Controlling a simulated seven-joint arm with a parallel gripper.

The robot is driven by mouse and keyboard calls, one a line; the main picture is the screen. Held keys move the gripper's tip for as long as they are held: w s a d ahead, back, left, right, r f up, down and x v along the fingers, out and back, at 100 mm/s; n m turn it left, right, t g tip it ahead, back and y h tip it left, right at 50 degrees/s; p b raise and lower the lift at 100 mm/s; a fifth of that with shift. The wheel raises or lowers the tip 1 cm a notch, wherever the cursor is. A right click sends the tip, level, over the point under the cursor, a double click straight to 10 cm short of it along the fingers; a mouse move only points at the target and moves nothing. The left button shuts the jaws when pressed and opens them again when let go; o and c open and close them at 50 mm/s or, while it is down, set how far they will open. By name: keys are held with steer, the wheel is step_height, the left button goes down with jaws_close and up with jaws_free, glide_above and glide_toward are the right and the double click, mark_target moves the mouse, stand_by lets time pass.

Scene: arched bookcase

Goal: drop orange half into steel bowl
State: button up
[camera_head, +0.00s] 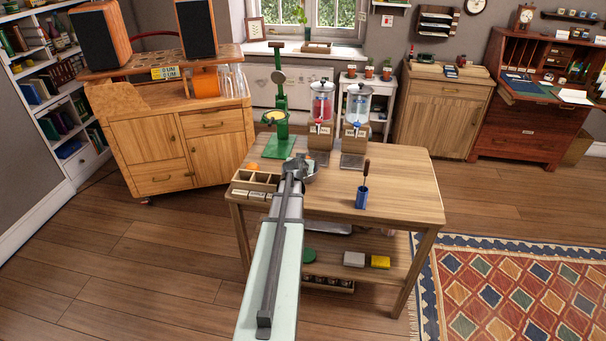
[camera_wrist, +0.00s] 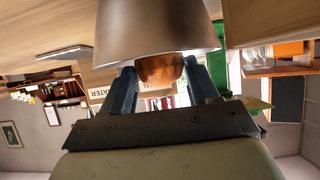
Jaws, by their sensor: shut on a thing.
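My gripper (camera_wrist: 161,80) is shut on an orange half (camera_wrist: 160,68), which shows between the fingers in the wrist view. The wrist picture is upside down. The steel bowl (camera_wrist: 160,30) stands close in front, its rim meeting the orange half in the picture and seeming to hide part of it. How deep the half sits relative to the rim is hard to tell. In the head view my gripper (camera_head: 295,168) is over the table, and only a sliver of the steel bowl (camera_head: 312,172) shows beside it. The held half is hidden there.
A green press (camera_head: 279,145) stands behind my gripper. Two drink dispensers (camera_head: 321,105) (camera_head: 356,110) stand to its right.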

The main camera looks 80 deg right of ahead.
steer(key=o, duration=1.2)
steer(key=shift+c, duration=0.2)
steer(key=shift+a, duration=0.1)
steer(key=v, duration=1.3)
steer(key=shift+a+r, duration=0.2)
steer(key=shift+a, duration=0.1)
